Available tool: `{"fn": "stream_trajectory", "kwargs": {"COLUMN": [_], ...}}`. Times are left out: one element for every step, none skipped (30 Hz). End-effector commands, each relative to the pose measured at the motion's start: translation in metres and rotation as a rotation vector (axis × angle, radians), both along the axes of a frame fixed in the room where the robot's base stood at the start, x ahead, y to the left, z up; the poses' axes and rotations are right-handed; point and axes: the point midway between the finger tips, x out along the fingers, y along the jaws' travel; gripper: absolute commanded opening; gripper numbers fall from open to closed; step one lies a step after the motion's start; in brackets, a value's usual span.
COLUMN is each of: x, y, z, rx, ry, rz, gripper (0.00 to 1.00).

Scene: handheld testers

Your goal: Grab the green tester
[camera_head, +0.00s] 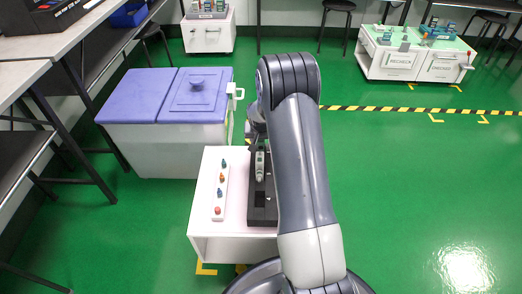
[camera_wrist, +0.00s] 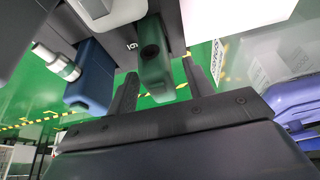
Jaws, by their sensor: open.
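In the wrist view the green tester (camera_wrist: 152,62) has a dark round port on its end. It lies between the two dark fingers of my gripper (camera_wrist: 160,74). The fingers are open, with a gap visible at least on the right side; I cannot tell whether either touches the tester. A blue tester (camera_wrist: 92,80) with a white and silver tip is left of the fingers. In the head view a black holder (camera_head: 261,211) stands on a white table (camera_head: 209,232), with a pale tester (camera_head: 260,166) in it. My arm hides the holder's right side and most of my gripper.
A white strip (camera_head: 219,198) with several small coloured pieces lies left of the holder. A white bin with a blue lid (camera_head: 160,95) stands behind the table on the left. Grey benches line the left edge.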

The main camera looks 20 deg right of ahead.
Motion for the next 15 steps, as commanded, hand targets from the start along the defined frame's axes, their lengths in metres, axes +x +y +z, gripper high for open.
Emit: {"fn": "stream_trajectory", "kwargs": {"x": [-0.0001,-0.0001,-0.0001,-0.0002,-0.0002,-0.0002,-0.0002,-0.0002,-0.0003,-0.0003,-0.0003,-0.0002,-0.0002,-0.0002,-0.0002], "y": [0.0,0.0001,0.0001,0.0002,0.0002,0.0002,0.0002,0.0002,0.0002,0.0002,0.0002,0.0003,0.0003,0.0003,0.0003], "z": [0.0008,0.0008,0.0008,0.0008,0.0008,0.0008,0.0008,0.0007,0.0008,0.0008,0.0008,0.0008,0.0008,0.0008,0.0008], "rx": [0.0,0.0,0.0,0.0,0.0,0.0,0.0,0.0,0.0,0.0,0.0,0.0,0.0,0.0,0.0], "ry": [0.0,0.0,0.0,0.0,0.0,0.0,0.0,0.0,0.0,0.0,0.0,0.0,0.0,0.0,0.0], "rz": [0.0,0.0,0.0,0.0,0.0,0.0,0.0,0.0,0.0,0.0,0.0,0.0,0.0,0.0,0.0], "gripper": [0.49,0.49,0.47,0.44,0.42,0.38,0.36,0.34,0.3,0.28,0.25,0.22,0.2,0.17,0.14]}}
